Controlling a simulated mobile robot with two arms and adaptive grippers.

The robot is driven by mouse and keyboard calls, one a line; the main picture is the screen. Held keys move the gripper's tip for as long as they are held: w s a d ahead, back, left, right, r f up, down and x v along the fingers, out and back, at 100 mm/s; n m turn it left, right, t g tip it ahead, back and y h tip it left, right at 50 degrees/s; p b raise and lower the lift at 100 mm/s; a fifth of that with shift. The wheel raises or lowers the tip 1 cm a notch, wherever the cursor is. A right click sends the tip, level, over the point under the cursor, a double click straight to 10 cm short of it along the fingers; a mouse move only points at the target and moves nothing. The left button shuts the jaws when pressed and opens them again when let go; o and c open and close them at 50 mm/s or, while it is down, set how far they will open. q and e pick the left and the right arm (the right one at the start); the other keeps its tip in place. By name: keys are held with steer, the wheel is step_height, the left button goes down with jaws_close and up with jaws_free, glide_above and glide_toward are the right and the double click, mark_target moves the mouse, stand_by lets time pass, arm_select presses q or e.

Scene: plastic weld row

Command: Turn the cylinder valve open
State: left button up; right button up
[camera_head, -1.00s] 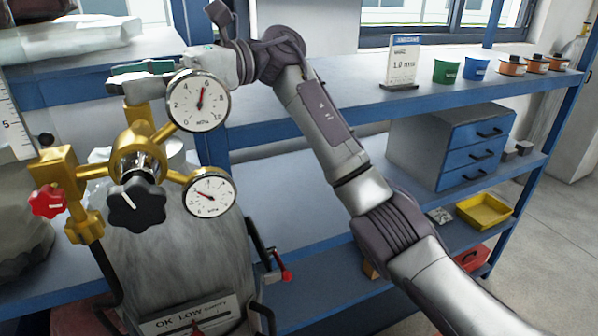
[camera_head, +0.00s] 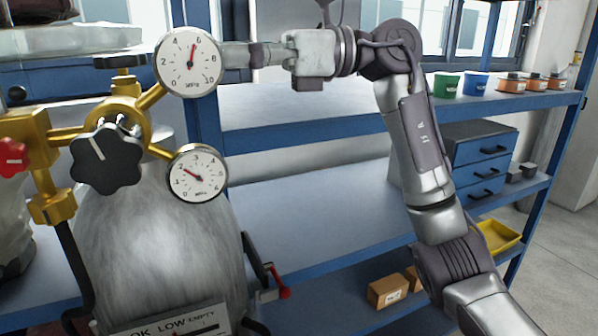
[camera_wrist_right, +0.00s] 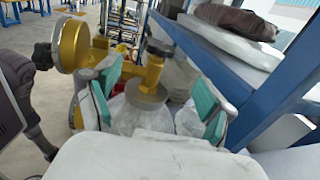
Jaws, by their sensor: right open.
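The cylinder valve's round handwheel (camera_head: 118,61) sits on top of the gold regulator body (camera_head: 120,122), above the grey gas cylinder (camera_head: 155,250). In the wrist view my right gripper (camera_wrist_right: 155,88) is open and empty, with a gap on both sides of the disc. My left gripper is not in view.
The upper gauge (camera_head: 190,62) and lower gauge (camera_head: 197,173) stick out to the right of the regulator. A black knob (camera_head: 106,157) is in front and a red knob (camera_head: 12,157) at the left. Blue shelves (camera_head: 300,205) run behind, with cups and drawers at the right.

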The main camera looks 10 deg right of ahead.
steer(key=w+d+f+m+t+h, duration=0.1)
steer(key=w+d+f+m+t, duration=0.3)
steer(key=f+m+t, duration=0.3)
steer(key=w+d+f+m+t+h, duration=0.2)
steer(key=w+d+f+m+t, duration=0.2)
steer(key=m, duration=1)
steer(key=w+d+f+m+t+h, duration=0.2)
steer(key=w+d+f+m+t, duration=0.2)
steer(key=w+f+m+t, duration=0.3)
steer(key=shift+f+m+t+p, duration=0.3)
steer(key=shift+f+m+t, duration=1.45)
steer(key=shift+m+t, duration=0.35)
steer(key=shift+d, duration=0.1)
